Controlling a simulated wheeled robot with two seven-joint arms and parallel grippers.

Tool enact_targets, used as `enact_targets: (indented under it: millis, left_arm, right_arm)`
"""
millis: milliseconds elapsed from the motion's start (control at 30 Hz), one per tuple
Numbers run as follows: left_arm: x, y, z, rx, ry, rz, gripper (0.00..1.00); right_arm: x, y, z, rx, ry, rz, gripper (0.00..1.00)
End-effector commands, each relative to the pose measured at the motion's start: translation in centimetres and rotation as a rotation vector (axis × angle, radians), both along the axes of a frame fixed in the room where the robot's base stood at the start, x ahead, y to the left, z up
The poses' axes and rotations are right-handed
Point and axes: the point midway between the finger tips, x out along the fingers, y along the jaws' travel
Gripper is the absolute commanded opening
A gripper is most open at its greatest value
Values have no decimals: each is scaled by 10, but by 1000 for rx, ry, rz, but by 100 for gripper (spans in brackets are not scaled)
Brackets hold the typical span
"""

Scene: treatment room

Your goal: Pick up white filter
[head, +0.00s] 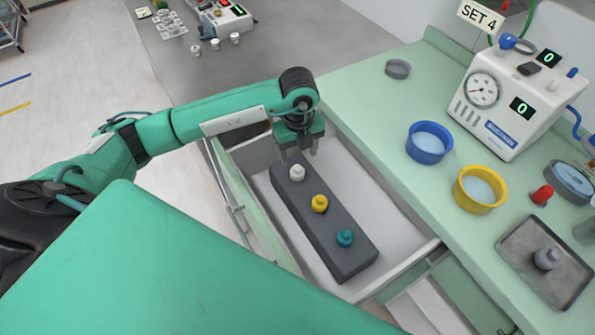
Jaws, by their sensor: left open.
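The white filter (297,172) stands upright at the far end of a dark grey block (326,232) inside an open drawer. A yellow filter (320,203) and a teal filter (344,238) stand on the same block, nearer to me. My left gripper (299,153) is open, pointing down just above and behind the white filter. Its fingers appear apart from the filter, though the exact height gap is hard to judge. My right gripper is not in view.
The drawer's wall (395,269) surrounds the block. On the green counter to the right stand a blue bowl (429,143), a yellow bowl (479,189), a gauge machine (510,100), a red-topped piece (541,195) and a metal tray (520,249) holding a grey filter (547,259).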

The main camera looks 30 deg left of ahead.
Motion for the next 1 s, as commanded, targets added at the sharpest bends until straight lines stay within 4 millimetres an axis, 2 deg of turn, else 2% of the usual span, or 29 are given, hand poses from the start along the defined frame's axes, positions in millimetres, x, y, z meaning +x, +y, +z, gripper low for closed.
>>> enact_targets:
  millis: [267,533,833,867,1000]
  left_arm:
    - [-1,0,-22,0,2,0,62]
    - [-2,2,-61,0,2,0,62]
    - [-2,2,-67,0,0,-1,62]
    - [-2,2,-67,0,0,-1,58]
    - [-2,2,-67,0,0,-1,31]
  right_arm:
    - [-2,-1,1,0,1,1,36]
    - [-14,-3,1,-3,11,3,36]
    - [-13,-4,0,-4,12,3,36]
    - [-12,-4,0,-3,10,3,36]
    - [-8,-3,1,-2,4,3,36]
